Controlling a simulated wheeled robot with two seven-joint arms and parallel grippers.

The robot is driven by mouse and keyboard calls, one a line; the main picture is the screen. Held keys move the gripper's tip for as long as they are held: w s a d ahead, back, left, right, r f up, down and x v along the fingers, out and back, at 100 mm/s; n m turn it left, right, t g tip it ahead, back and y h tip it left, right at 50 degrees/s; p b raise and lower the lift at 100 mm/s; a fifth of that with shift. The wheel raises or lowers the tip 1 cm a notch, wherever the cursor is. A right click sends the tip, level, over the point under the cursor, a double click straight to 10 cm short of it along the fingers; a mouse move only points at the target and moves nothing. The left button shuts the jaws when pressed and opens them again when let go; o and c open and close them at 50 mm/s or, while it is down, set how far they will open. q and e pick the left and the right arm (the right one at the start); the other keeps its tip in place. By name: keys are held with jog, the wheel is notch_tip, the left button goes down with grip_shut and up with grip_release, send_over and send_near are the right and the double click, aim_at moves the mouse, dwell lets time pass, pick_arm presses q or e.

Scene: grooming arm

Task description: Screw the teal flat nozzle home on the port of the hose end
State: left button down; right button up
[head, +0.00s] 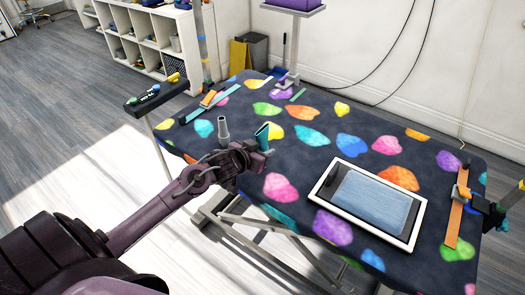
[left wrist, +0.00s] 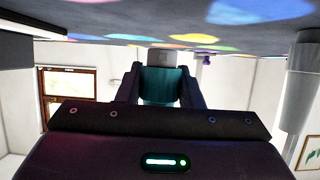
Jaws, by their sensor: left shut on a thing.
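My left gripper (head: 258,152) is shut on the teal flat nozzle (head: 263,132) near the table's left front edge. In the head view the nozzle's flat teal part rises above the fingers. In the left wrist view the teal nozzle (left wrist: 160,88) sits between the two fingers, with a grey collar at its far end. A grey tapered upright piece (head: 223,129), which looks like the hose end, stands just left of the gripper, apart from the nozzle. A grey cylinder (left wrist: 301,85) also shows at the right of the left wrist view. My right gripper is not in view.
The dark table (head: 300,165) has colourful printed patches. A white-framed tray (head: 368,202) lies at the front right, and an orange strap (head: 455,220) with a blue clamp is at the right edge. A grey stand (head: 289,80) holds a purple box at the back. The table's middle is clear.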

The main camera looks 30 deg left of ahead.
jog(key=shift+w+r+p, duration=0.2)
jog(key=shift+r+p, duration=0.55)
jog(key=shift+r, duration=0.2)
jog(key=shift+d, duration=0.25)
